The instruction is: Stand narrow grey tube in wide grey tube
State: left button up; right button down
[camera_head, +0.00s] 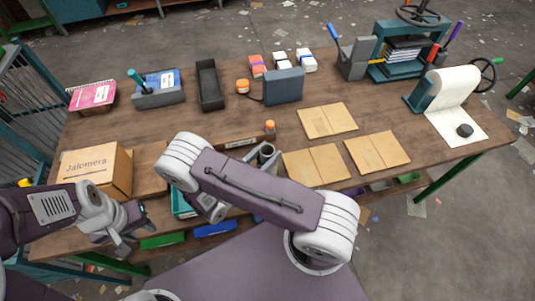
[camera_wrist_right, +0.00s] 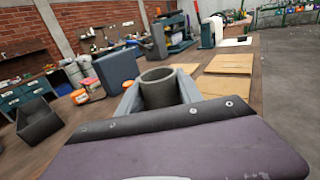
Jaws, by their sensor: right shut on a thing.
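A grey tube (camera_wrist_right: 158,90) with an open, upward-facing mouth is between the fingers of my right gripper (camera_wrist_right: 160,98) in the right wrist view. I cannot tell whether it is the narrow or the wide one. In the head view, the grey tube (camera_head: 267,151) shows just behind my right arm, near the table's front edge. My arm hides its lower part and most of the gripper. No second tube can be made out clearly. My left gripper (camera_head: 122,236) is at the table's front left, away from the tube; its fingers are too unclear to judge.
A cardboard box (camera_head: 90,172) stands at the left, near my left gripper. Brown folders (camera_head: 327,120) lie to the right of the tube. A blue-grey upright block (camera_head: 284,87) and an orange jar (camera_head: 242,86) stand behind. The table's middle is mostly clear.

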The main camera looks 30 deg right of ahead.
jog(key=shift+f, duration=0.45)
jog(key=shift+f+b, duration=0.3)
jog(key=shift+f, duration=0.05)
jog(key=c, duration=0.8)
grip_release()
